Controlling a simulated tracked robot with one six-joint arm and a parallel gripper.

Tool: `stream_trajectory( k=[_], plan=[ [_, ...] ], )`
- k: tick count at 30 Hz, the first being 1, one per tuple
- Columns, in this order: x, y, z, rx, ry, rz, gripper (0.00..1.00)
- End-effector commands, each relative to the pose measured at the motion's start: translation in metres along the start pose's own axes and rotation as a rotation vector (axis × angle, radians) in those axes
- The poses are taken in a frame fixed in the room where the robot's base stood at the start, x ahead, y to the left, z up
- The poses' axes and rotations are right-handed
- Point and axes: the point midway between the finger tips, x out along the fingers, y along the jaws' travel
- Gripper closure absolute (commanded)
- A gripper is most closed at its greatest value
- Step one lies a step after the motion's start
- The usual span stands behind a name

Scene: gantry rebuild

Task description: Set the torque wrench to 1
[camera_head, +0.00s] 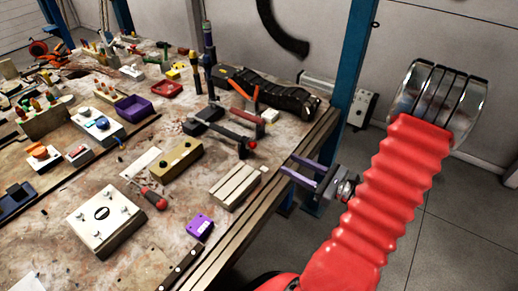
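My gripper (288,163) is at the right edge of the workbench. Its two grey-purple fingers point left and stand apart, with nothing visible between them. I cannot surely pick out the torque wrench or read any setting. A dark bar-shaped tool with a red ball end (225,136) lies on the bench, up and left of my gripper and apart from it. A small purple block with a pale marked face (200,226) lies near the front edge, left of and below my gripper.
The cluttered workbench (150,262) holds a white box (104,217), an olive block (177,160), a grey grooved block (237,187), a red-handled screwdriver (150,195) and a purple tray (134,108). A blue post (352,55) stands behind my gripper. Open floor (450,240) lies right.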

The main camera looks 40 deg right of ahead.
Motion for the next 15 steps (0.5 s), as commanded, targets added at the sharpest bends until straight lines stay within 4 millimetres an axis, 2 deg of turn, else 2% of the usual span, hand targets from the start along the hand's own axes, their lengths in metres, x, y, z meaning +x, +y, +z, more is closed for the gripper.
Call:
stream_trajectory(
  k=[15],
  plan=[
    [0.053, 0.002, 0.0, 0.0, 0.0, 0.006, 0.62]
  ],
)
